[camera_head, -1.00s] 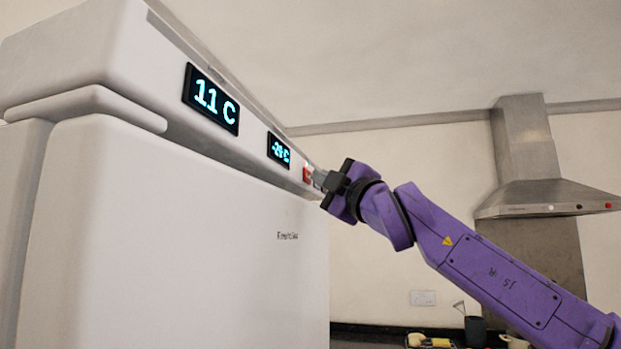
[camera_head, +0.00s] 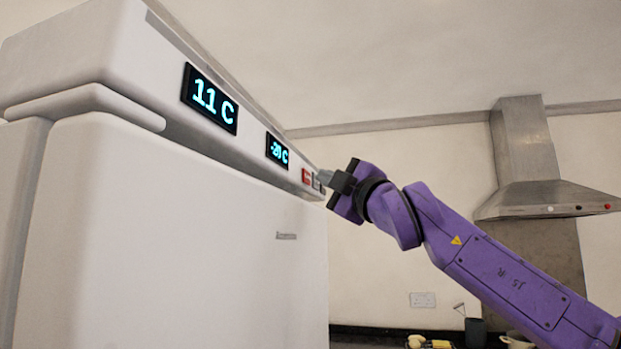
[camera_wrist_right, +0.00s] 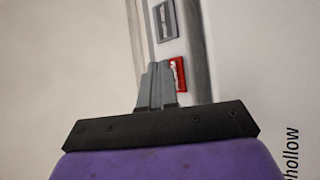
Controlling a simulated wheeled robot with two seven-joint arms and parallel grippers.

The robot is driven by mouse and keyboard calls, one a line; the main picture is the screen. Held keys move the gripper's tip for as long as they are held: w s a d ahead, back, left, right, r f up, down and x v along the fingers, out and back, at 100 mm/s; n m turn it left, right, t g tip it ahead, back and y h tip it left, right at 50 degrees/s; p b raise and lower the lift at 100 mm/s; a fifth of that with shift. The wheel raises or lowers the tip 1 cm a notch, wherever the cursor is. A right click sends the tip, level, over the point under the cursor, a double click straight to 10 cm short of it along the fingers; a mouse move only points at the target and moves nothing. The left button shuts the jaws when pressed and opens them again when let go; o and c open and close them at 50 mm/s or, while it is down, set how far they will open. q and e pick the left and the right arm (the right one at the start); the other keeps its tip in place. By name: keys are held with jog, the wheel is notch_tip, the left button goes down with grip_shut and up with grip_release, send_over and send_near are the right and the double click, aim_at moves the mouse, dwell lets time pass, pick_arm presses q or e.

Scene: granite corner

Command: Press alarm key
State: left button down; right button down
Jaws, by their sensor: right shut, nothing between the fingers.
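The red key (camera_head: 306,176) is on the white fridge's top panel, right of the two lit displays. It also shows in the right wrist view (camera_wrist_right: 178,72), just right of my fingertips. A grey key (camera_head: 317,181) sits beside it, farther along the panel, and also shows in the right wrist view (camera_wrist_right: 166,19). My right gripper (camera_head: 324,176) is shut and empty, its tips close to the panel by these keys. In the wrist view its fingers (camera_wrist_right: 157,75) overlap the red key's left edge; I cannot tell whether they touch. My left gripper is not in view.
A range hood (camera_head: 540,190) hangs at the right. Items stand on a dark counter (camera_head: 380,333) below. The air around my right arm is mostly free.

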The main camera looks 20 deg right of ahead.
jog(key=s+d, duration=0.3)
jog(key=d, duration=0.1)
jog(key=shift+s+d, duration=0.35)
dwell(0.8)
